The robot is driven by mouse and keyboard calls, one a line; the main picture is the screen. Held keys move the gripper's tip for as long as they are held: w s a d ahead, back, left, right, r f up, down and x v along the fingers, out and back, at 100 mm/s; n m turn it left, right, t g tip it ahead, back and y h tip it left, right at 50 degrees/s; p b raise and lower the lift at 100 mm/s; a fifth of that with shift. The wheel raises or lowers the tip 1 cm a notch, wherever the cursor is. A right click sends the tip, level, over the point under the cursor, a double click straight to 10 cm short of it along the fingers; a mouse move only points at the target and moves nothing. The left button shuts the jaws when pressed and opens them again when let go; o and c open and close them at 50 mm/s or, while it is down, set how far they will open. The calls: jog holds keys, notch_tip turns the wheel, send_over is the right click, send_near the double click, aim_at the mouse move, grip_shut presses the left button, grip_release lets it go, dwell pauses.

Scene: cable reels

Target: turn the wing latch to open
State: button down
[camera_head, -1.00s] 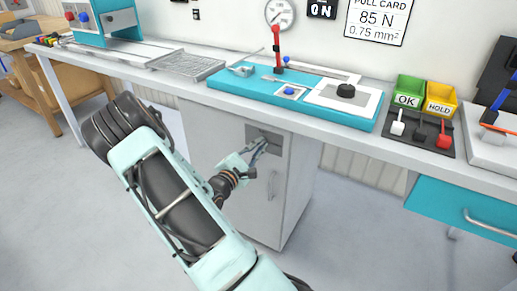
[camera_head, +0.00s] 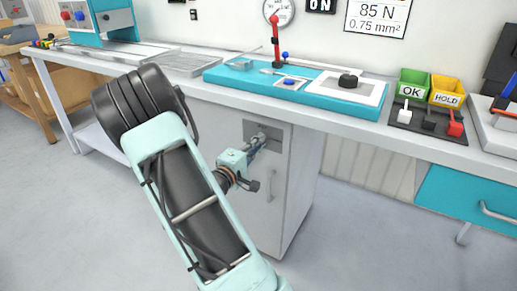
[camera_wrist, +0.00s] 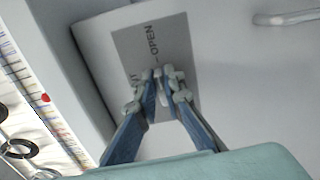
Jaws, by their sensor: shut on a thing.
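The wing latch (camera_wrist: 169,71) is a small pale part on a grey plate (camera_wrist: 132,44) on the cabinet door. The plate carries the word OPEN and another word partly hidden by the fingers. In the wrist view my gripper (camera_wrist: 160,90) has its two blue fingers drawn together on the latch, hiding most of it. Its exact angle is hard to tell. In the head view my gripper (camera_head: 257,141) reaches the dark plate (camera_head: 270,134) near the top of the grey cabinet (camera_head: 240,115), under the bench.
The bench top (camera_head: 330,118) overhangs just above, bearing a teal fixture board (camera_head: 220,78) and green and yellow bins (camera_head: 447,93). The floor right of the cabinet (camera_head: 360,220) is clear.

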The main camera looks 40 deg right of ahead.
jog(key=shift+w+r+m, duration=0.1)
jog(key=shift+m, duration=0.2)
jog(key=c, duration=2)
grip_release()
jog(key=shift+c, duration=0.2)
jog(key=v, duration=1.2)
